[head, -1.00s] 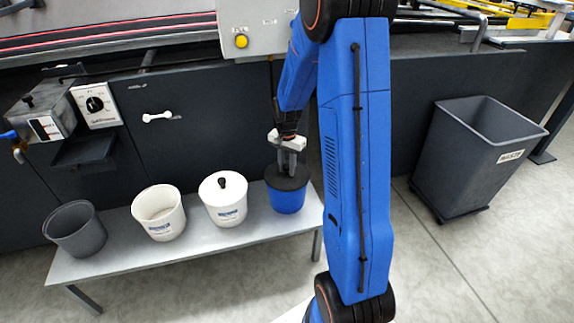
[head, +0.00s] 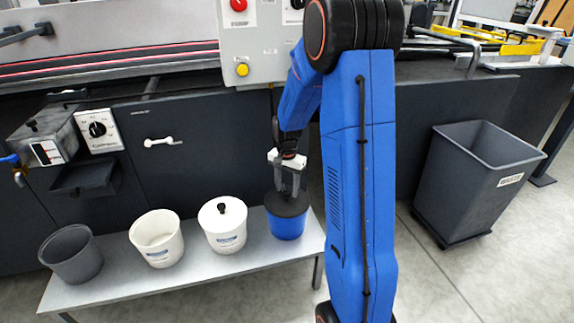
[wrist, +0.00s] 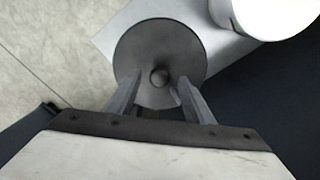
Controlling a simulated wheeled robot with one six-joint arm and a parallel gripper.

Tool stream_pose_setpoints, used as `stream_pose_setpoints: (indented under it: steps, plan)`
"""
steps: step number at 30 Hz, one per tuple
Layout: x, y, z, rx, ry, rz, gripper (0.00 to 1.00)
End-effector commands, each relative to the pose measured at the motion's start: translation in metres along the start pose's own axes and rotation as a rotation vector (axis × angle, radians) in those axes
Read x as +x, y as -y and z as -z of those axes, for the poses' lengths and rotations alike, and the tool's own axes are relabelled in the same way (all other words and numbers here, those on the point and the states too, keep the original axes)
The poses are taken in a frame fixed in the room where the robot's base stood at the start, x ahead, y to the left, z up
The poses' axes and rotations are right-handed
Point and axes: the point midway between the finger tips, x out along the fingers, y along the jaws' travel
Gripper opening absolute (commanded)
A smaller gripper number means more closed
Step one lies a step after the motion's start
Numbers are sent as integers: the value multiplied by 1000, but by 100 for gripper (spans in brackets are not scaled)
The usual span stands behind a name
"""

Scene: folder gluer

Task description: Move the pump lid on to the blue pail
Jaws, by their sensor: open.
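The dark grey pump lid (head: 285,207) sits on top of the blue pail (head: 287,228) at the right end of the bench and looks level. In the wrist view the lid (wrist: 160,48) is a round disc with a small knob near its middle. My gripper (head: 288,190) points down above the lid. Its fingers are open, and in the wrist view they (wrist: 158,84) stand apart on either side of the knob. The pail's body is hidden under the lid in the wrist view.
On the grey bench (head: 195,267) stand a white pail with a lid and black knob (head: 223,232), an open white pail (head: 157,240) and an open grey pail (head: 72,256). A dark machine panel rises behind. A grey waste bin (head: 470,190) stands on the floor at right.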

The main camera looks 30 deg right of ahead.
Motion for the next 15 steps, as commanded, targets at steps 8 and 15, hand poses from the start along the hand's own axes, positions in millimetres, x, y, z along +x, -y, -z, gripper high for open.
stream_pose_setpoints:
  steps: [8, 15]
  plan:
    - [-57, 0, 0, 0, -4, 3, 48]
    - [-104, 1, 1, 0, -3, 3, 48]
